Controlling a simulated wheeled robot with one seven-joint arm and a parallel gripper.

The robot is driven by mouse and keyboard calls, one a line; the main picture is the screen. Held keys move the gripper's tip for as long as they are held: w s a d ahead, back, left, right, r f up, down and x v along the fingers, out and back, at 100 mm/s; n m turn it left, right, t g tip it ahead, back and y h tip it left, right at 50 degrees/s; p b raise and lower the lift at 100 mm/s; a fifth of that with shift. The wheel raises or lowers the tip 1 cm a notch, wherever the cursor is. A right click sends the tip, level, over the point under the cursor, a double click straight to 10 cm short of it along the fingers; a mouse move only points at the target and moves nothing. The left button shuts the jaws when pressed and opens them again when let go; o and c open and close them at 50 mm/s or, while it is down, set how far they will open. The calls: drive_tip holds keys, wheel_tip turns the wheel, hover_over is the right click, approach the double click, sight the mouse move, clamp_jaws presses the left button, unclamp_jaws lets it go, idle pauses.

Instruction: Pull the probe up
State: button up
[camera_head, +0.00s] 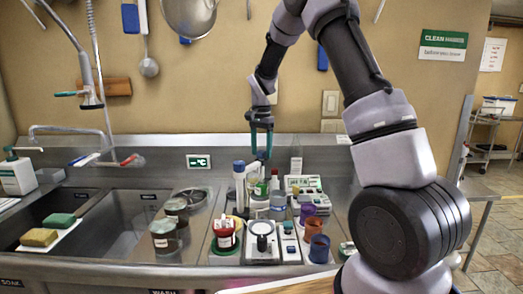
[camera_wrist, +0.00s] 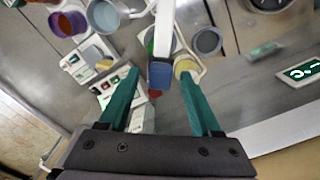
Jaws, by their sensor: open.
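The probe's blue cap (camera_head: 260,155) shows just below my gripper (camera_head: 261,148) in the head view, beside a white stand (camera_head: 239,178) with a blue top. In the wrist view the blue cap (camera_wrist: 160,76) lies between my two teal fingers, at the end of a white arm (camera_wrist: 165,25). My gripper (camera_wrist: 160,84) is open, with a gap on each side of the cap; I see no contact. The probe's lower part is hidden behind the cap and the crowded items below. A meter with a display (camera_head: 303,183) stands to the right.
A scale (camera_head: 262,252), a red tub (camera_head: 224,240) and purple and orange cups (camera_head: 319,250) crowd the counter in front. Lidded jars (camera_head: 164,236) stand left, by the sinks. The wall (camera_head: 220,90) is behind; the space above the counter is mostly free.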

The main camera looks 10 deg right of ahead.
clamp_jaws()
drive_tip(key=shift+r, duration=0.1)
idle(1.2)
